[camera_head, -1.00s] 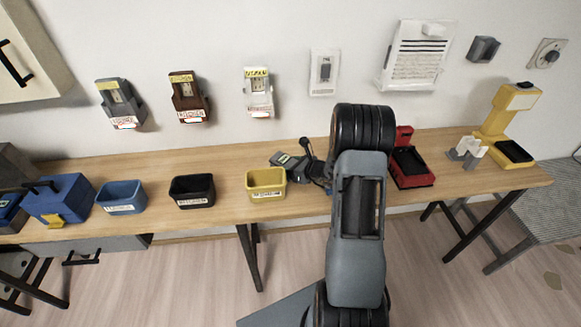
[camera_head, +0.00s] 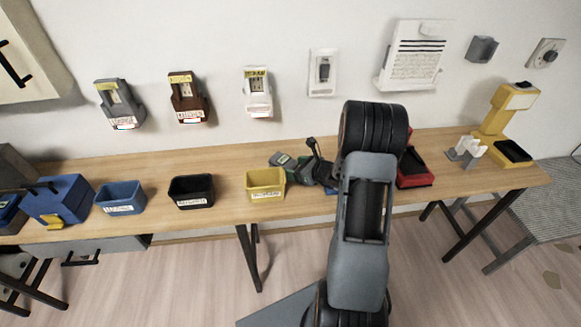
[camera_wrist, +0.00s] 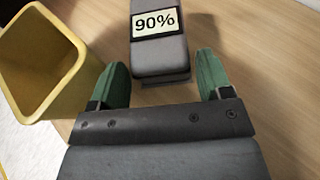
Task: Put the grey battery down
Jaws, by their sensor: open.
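The grey battery (camera_wrist: 160,50) has a white label reading "90%". It lies on the wooden table beside the yellow bin (camera_wrist: 45,60), apart from it. In the head view the battery (camera_head: 281,160) is small, just behind and right of the yellow bin (camera_head: 265,183). My gripper (camera_wrist: 163,66) is open, with a green finger on each side of the battery's near end and a visible gap on both sides. In the head view my gripper (camera_head: 306,170) is right of the battery, partly hidden by my own wrist.
A black bin (camera_head: 192,191) and a blue bin (camera_head: 120,197) stand left of the yellow bin. A red device (camera_head: 413,168) stands right of my arm, partly hidden by it. Farther right are a white-and-grey stand (camera_head: 466,150) and a yellow machine (camera_head: 503,115). Wall holders hang behind.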

